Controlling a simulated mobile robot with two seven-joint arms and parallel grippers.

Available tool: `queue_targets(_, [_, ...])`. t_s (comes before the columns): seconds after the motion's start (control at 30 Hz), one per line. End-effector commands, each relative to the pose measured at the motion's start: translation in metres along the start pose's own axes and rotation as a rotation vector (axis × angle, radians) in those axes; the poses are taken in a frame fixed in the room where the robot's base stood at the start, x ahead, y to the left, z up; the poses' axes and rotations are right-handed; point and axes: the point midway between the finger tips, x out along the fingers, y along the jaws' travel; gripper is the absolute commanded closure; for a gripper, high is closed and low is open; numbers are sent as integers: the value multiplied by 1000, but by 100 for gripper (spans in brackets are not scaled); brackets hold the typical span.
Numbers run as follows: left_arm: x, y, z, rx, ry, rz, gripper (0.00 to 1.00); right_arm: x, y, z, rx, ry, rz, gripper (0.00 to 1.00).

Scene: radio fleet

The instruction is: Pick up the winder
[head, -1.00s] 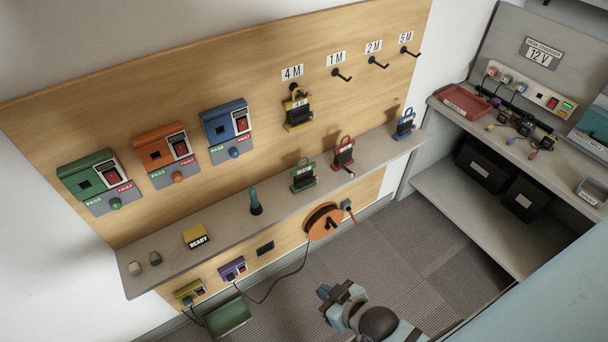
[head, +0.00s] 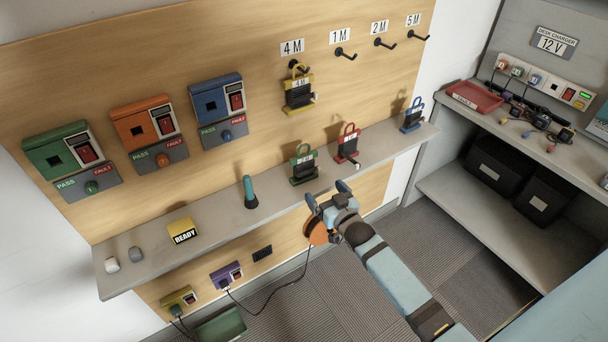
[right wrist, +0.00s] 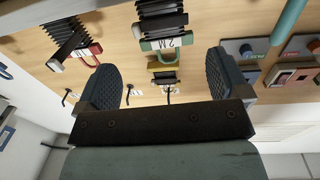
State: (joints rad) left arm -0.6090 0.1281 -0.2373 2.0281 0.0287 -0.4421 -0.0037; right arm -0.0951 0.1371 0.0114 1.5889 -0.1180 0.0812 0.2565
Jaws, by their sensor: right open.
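Several winders with coloured frames and dark wound cord are in the head view. A yellow winder (head: 299,92) hangs on the hook under the 4 M label. A green winder (head: 304,166), a red winder (head: 348,146) and a blue winder (head: 412,115) stand on the grey shelf (head: 225,211). My right gripper (head: 327,193) is open and empty, just in front of the shelf edge, near the green and red winders. In the right wrist view, the green winder (right wrist: 162,28), marked 2M, shows ahead between the open fingers; the red winder (right wrist: 82,48) is to its left. My left gripper is out of view.
An orange reel (head: 317,231) below the shelf is partly hidden by my right gripper. A teal-handled tool (head: 249,192) and a yellow READY block (head: 182,231) stand on the shelf. Hooks under 1 M, 2 M and 5 M are empty. A desk with a red tray (head: 474,97) is at right.

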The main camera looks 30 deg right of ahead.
Motion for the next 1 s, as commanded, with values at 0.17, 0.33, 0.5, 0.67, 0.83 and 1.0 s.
queue_targets(0.17, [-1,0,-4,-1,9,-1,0,38,0,-2,-1,1,0,6])
queue_targets(0.33, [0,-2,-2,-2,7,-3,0,63,-1,-1,-1,-2,0,6])
queue_targets(0.5, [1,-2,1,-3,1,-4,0,73,-1,-1,-1,-3,-1,6])
queue_targets(0.67, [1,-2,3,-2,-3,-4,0,96,-3,-1,-1,-2,-1,6])
queue_targets(0.83, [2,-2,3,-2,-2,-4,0,117,-3,0,-1,-2,-1,6])
queue_targets(1.0, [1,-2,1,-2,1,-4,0,122,-3,1,-1,-3,-1,6])
